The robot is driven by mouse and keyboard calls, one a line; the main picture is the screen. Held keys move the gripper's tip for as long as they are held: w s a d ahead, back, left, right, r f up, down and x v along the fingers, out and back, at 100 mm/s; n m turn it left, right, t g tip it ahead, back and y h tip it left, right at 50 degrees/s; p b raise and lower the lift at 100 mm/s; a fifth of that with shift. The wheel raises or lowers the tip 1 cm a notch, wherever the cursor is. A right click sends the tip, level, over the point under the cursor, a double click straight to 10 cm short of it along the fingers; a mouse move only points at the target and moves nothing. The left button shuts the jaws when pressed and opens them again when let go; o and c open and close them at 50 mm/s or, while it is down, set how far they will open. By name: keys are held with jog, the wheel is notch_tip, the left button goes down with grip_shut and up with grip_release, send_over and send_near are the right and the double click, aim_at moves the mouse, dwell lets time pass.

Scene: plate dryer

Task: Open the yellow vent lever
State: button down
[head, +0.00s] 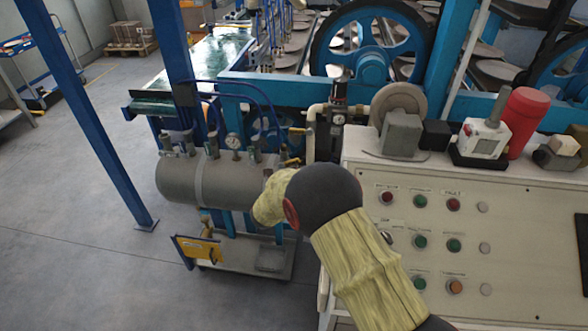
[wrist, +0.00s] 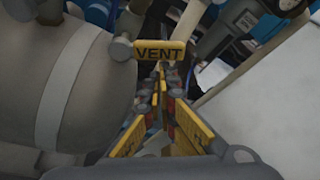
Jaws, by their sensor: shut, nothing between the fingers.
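The yellow vent lever (wrist: 160,51), a flat bar marked VENT, sits at the upper middle of the wrist view, just beyond my fingertips. My gripper (wrist: 161,78) is shut and empty, with its fingers meeting just below the lever in that view. I cannot tell whether the fingertips touch the lever. In the head view my arm hides the gripper. Small yellow parts show there near the right end of the tank, and I cannot tell which one is the vent lever.
The grey tank (head: 180,178) lies left of my arm, with several fittings on top. It fills the left of the wrist view. The control cabinet (head: 500,215) stands at the right. A yellow tag plate (head: 198,248) is below the tank. Open floor lies to the left.

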jog(key=r+n+h+p, duration=0.1)
jog(key=n+p, duration=0.1)
jog(key=a+r+n+t+h+p, duration=0.1)
jog(key=r+n+p, duration=0.1)
jog(key=n+p, duration=0.1)
jog(key=a+r+n+h+p, duration=0.1)
jog(key=n+p, duration=0.2)
jog(key=shift+w+r, duration=0.15)
jog(key=shift+r, duration=0.05)
jog(key=shift+a+r+n+p, duration=0.2)
jog(key=shift+n+p, duration=0.1)
jog(key=shift+p, duration=0.2)
jog(key=shift+w+a, duration=0.1)
dwell(0.4)
jog(key=p, duration=0.3)
send_near(287, 163)
jog(key=s+r, duration=0.1)
jog(key=s, duration=0.1)
jog(key=shift+s+r, duration=0.35)
